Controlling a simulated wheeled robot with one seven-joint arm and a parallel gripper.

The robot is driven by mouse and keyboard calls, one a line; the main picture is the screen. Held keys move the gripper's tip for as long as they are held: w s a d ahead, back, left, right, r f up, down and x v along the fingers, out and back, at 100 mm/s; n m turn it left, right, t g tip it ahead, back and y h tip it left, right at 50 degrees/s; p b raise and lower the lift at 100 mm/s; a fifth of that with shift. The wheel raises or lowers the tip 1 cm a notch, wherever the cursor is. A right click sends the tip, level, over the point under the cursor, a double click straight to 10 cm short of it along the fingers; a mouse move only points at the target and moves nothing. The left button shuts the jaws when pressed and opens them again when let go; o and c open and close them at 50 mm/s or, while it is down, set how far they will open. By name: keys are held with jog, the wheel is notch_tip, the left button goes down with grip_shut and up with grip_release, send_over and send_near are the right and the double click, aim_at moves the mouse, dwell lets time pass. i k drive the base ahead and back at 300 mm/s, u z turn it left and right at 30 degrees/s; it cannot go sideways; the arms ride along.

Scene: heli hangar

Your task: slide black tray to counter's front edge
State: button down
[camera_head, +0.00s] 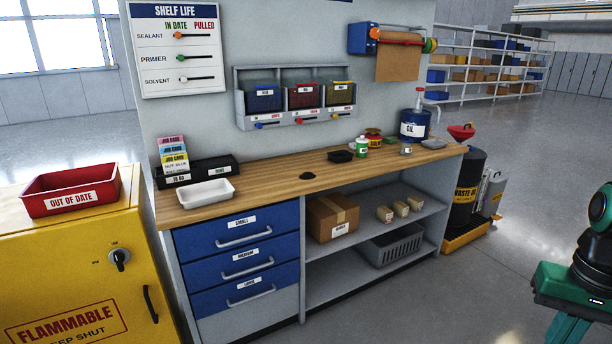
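A small black tray (340,156) sits on the wooden counter (272,180), right of the middle and toward the back, set back from the front edge. It is upright and looks empty, though its inside is too small to be sure. My gripper is not in view, and nothing touches the tray. A green and black machine part at the far right edge may be part of my arm; I cannot tell.
A white tray (206,193) and black card holder (215,168) are further left. The counter before the black tray looks clear.

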aim_at(339, 156)
jog(key=z, duration=0.2)
jog(key=i, duration=3)
jog(key=z, duration=0.05)
